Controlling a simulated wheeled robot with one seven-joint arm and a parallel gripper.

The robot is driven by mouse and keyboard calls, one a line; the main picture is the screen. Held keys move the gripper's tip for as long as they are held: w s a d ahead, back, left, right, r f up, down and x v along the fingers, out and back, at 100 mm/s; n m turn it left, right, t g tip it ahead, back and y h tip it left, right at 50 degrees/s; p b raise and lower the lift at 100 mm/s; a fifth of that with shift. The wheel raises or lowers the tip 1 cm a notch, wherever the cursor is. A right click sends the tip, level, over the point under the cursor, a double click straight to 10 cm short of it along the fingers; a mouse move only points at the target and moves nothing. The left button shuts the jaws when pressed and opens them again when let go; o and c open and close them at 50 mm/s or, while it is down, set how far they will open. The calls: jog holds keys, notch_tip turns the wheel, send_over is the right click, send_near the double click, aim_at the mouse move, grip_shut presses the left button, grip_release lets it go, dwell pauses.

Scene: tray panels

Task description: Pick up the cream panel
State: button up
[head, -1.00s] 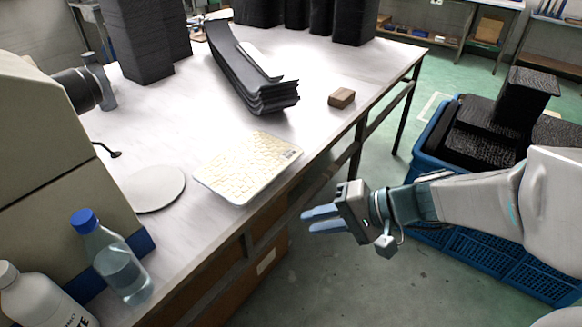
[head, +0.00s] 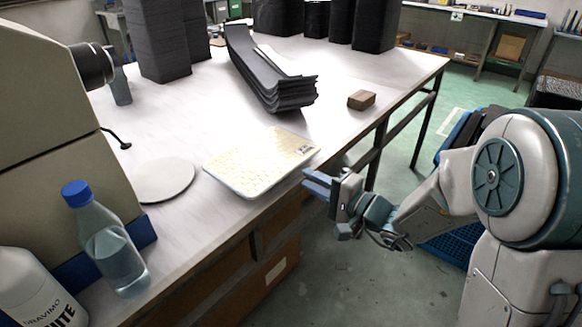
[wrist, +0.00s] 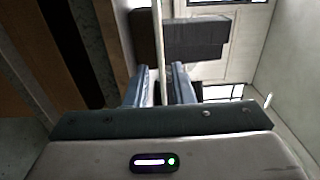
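The cream panel (head: 250,165) is a flat, pale slab with a tiled-looking top. It lies on the white table at the front edge, its right corner close to that edge. I cannot tell whether that edge is the panel or the table.
On the white table (head: 205,115) are a stack of dark curved sheets (head: 270,75), a small brown block (head: 361,99), a round white disc (head: 163,179) and a blue-capped bottle (head: 112,250). A blue crate (head: 450,244) is partly hidden behind my arm.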

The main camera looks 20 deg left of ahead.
aim_at(292, 170)
jog(key=b+x, duration=0.1)
jog(key=x, duration=0.4)
jog(key=shift+w+a+b, duration=0.15)
jog(key=shift+a+b, duration=0.15)
jog(key=shift+a, duration=0.05)
grip_shut()
jog(key=shift+r, duration=0.1)
